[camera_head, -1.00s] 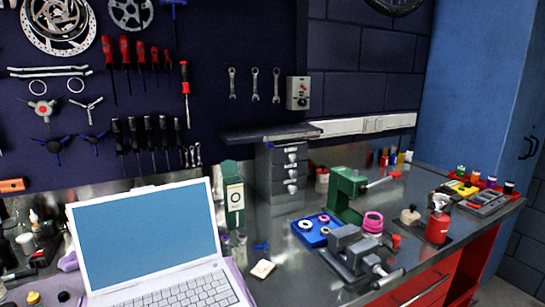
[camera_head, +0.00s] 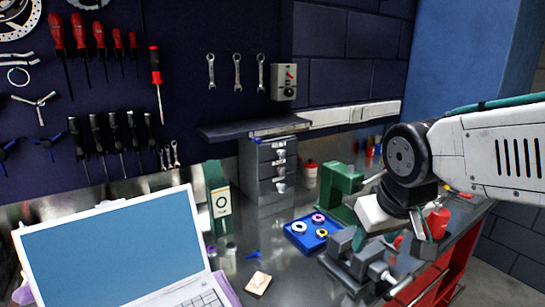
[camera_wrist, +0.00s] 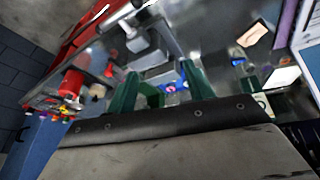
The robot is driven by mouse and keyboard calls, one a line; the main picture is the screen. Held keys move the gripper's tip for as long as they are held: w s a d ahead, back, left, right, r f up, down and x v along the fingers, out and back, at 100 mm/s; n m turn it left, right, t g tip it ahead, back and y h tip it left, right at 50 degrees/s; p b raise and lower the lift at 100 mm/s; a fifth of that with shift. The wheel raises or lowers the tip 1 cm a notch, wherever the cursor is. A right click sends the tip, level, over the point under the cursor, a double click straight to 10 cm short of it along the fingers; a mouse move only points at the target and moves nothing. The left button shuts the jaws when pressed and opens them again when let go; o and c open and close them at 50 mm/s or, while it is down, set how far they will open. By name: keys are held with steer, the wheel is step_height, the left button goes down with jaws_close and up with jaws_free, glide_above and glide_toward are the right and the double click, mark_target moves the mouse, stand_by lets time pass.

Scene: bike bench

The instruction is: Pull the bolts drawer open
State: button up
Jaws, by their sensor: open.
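A small grey drawer cabinet (camera_head: 271,168) stands at the back of the bench under a dark shelf. Its stacked drawers have pale handles and look shut. I cannot read which one is the bolts drawer. My gripper (camera_head: 394,238) hangs over the right part of the bench, near the vise, to the right of the cabinet and apart from it. In the wrist view its two green fingers (camera_wrist: 160,88) are spread, with nothing held between them. I cannot make out the cabinet in the wrist view.
A green press (camera_head: 340,188), a blue tray (camera_head: 303,238) with rings and a grey vise (camera_head: 350,262) stand between my gripper and the cabinet. A green box (camera_head: 218,200) is left of the cabinet, and an open laptop (camera_head: 110,255) is at front left.

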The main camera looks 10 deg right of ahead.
steer(key=w+d+n+t, duration=0.2)
steer(key=w+t, duration=0.5)
steer(key=w, duration=1.4)
steer(key=n+t+y, duration=0.4)
steer(key=t+y, duration=0.2)
steer(key=y, duration=0.1)
glide_toward(284, 155)
steer(key=x, duration=0.8)
steer(key=shift+w, duration=0.25)
